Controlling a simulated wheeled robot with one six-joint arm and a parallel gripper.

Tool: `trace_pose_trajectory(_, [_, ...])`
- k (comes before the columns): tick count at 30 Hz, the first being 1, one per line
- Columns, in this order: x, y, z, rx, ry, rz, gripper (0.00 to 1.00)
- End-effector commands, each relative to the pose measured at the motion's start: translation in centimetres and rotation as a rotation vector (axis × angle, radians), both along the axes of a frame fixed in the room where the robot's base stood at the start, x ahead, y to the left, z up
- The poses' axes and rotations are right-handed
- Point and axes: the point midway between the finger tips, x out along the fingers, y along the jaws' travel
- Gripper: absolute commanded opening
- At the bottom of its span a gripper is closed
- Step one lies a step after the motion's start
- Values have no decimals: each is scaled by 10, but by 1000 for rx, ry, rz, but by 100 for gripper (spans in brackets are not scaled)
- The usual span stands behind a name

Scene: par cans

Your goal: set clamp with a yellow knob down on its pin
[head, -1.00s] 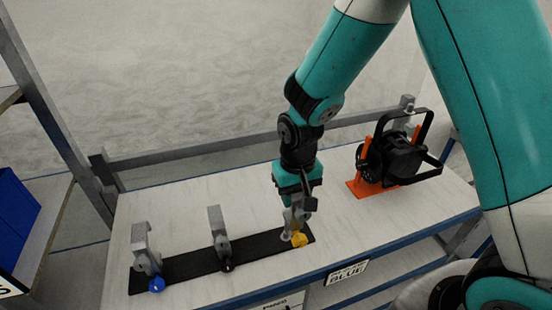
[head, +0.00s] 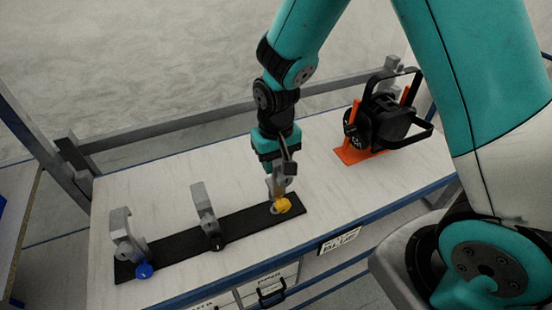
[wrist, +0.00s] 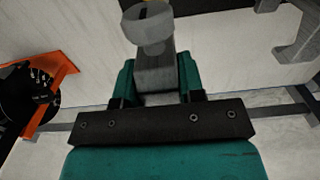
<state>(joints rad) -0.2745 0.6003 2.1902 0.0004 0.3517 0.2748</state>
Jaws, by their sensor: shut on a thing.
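My gripper (head: 279,180) points down over the right end of the black strip (head: 180,246) and is shut on the grey clamp with a yellow knob (head: 282,205). The clamp is mostly hidden by the gripper in the head view.
A clamp with a blue knob (head: 122,235) and one with a black knob (head: 202,205) stand on the strip to the left. A black par can (head: 385,123) on an orange stand (head: 350,156) is at the right. The white tabletop (head: 160,190) behind the strip is clear.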

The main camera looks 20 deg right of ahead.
Motion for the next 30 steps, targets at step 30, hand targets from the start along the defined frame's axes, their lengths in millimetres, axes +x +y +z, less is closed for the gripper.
trace_pose_trajectory(30, [0,0,-34,0,-1,0,0])
